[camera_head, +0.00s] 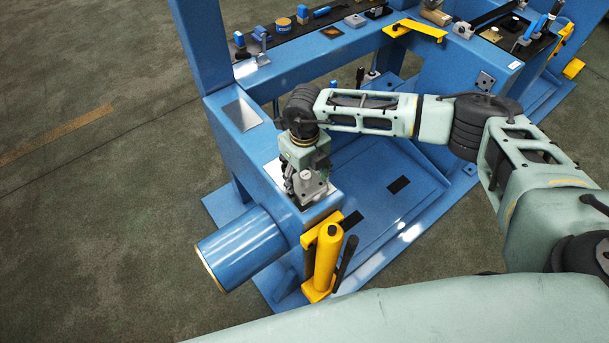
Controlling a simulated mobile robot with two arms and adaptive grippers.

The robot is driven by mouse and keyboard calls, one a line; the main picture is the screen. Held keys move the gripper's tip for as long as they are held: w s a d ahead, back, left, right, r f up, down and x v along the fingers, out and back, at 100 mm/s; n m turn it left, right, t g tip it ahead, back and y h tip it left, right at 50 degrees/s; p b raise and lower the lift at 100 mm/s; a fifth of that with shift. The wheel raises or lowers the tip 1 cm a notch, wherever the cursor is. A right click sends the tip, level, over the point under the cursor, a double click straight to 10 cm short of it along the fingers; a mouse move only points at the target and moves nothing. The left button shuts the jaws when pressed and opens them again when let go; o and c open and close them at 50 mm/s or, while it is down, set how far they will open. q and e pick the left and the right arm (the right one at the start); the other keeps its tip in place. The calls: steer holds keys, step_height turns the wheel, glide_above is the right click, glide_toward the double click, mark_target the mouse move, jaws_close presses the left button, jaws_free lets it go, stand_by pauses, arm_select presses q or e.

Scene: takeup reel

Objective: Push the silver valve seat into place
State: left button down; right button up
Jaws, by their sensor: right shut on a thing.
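My right arm reaches in from the right, and its gripper (307,196) points down at the front end of the blue frame's top (231,148). The fingers are low over a silver plate (273,171) there, whose edge shows left of the gripper. The right gripper is shut on a silver part between its fingers. The fingers cover most of it, so I cannot tell its shape or whether it is seated. I cannot pick out the silver valve seat apart from this. My left gripper is not in view.
A blue cylinder (243,247) juts from the frame's front left. Another silver plate (241,115) lies farther back. Tools lie on a dark tray (285,48) at the back.

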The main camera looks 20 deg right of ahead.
steer(key=o, duration=1.5)
steer(key=shift+r+p, duration=1.6)
steer(key=shift+r, duration=0.9)
steer(key=shift+r, duration=0.3)
step_height(320, 180, up, 11)
steer(key=shift+r, duration=0.2)
